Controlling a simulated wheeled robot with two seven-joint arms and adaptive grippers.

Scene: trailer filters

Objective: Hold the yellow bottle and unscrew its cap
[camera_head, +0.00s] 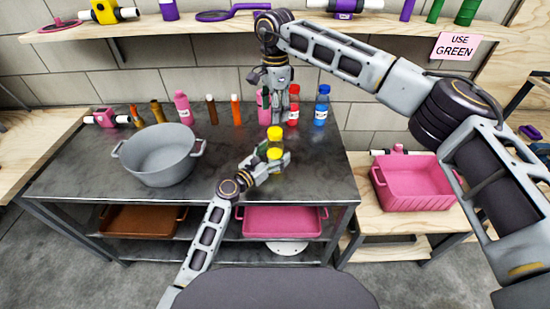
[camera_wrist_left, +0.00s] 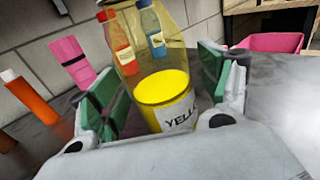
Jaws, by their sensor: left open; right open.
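The yellow bottle (camera_head: 274,153) stands upright on the dark metal table, with its yellow cap (camera_head: 275,133) on top. In the left wrist view the clear bottle (camera_wrist_left: 165,88) holds yellow liquid and a label reading "YELL"; its top is cut off by the frame. My left gripper (camera_head: 274,163) is open, with the bottle between its green finger pads, which also show in the left wrist view (camera_wrist_left: 160,85). I see gaps beside the bottle. My right gripper (camera_head: 276,116) points down just above and behind the cap, open and apart from it as far as I can tell.
A grey pot (camera_head: 160,155) stands left on the table. Behind the bottle are a red bottle (camera_head: 293,108), a blue bottle (camera_head: 322,106) and a pink one (camera_head: 263,108). A pink crate (camera_head: 412,195) sits on a wooden table at the right. A shelf (camera_head: 200,24) runs along the wall.

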